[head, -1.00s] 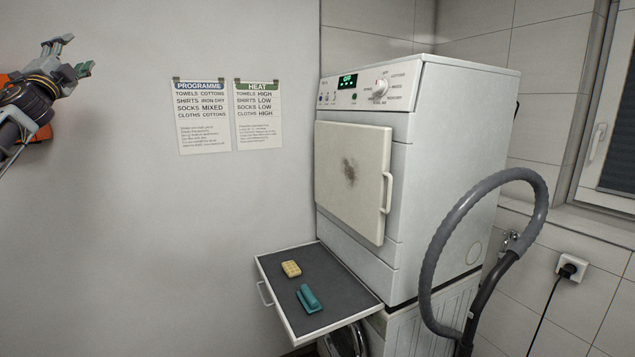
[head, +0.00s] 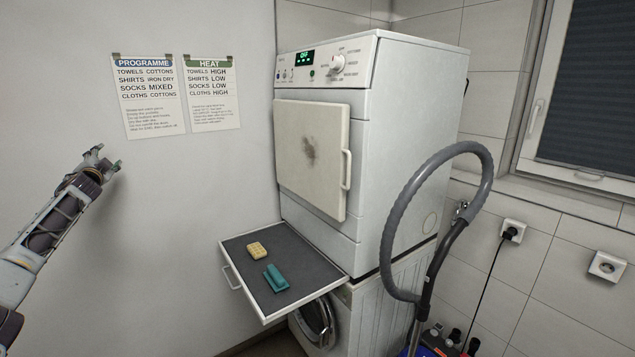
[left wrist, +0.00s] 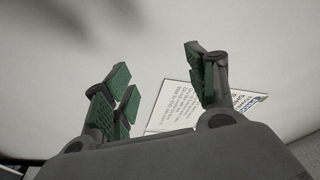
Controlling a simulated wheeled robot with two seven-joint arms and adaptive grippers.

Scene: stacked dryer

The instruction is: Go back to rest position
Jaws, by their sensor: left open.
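My left gripper (head: 108,160) is at the left in the head view, in front of the bare wall and below the programme sheet. In the left wrist view its two green-padded fingers (left wrist: 160,95) stand wide apart with nothing between them in grip. My right gripper is in neither view. The white dryer (head: 405,130) stands stacked on a washing machine (head: 318,325).
A pulled-out shelf (head: 240,243) holds a yellow sponge (head: 257,249) and a teal brush-like thing (head: 276,278). A grey hose (head: 398,225) arches right of the dryer. Wall sheets (head: 150,95) hang behind.

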